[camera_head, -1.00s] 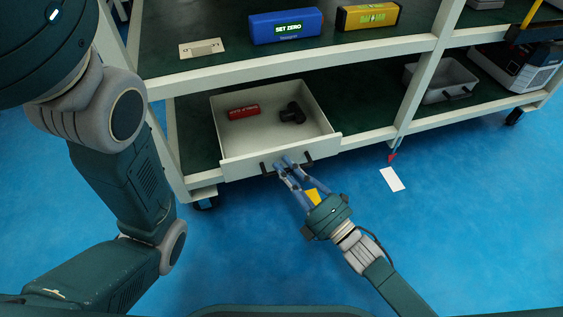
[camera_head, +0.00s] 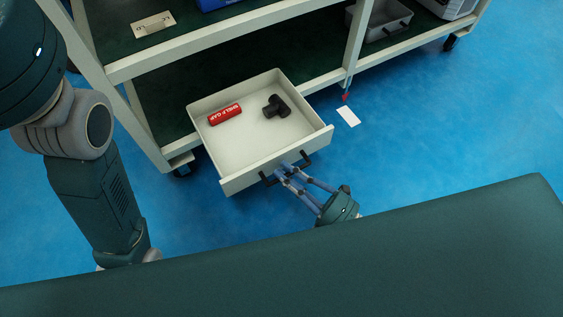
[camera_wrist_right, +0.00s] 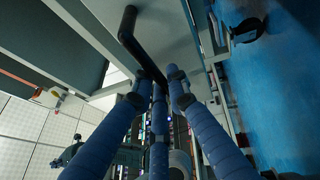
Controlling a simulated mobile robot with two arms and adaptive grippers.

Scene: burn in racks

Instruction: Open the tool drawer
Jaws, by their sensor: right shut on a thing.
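The tool drawer (camera_head: 242,171) is a pale, open-topped box on the lower shelf of the workbench. It stands well out past the shelf's front edge, its floor in full view. A red cylinder marked "SHELF GAP" (camera_head: 225,114) and a black T-shaped fitting (camera_head: 276,107) lie in it. My right gripper (camera_head: 284,171) is at the drawer front, shut on its black handle (camera_head: 305,158). In the right wrist view the handle (camera_wrist_right: 129,32) runs down to the blue fingers (camera_wrist_right: 160,80), which partly hide its end. My left arm shows at the left, but its gripper is outside the view.
The workbench's lower shelf (camera_head: 165,105) is dark green with a pale edge. A grey bin (camera_head: 379,22) sits farther right on it. A white card (camera_head: 348,116) lies on the blue floor. Castors stand under the frame. Open floor lies right of the drawer.

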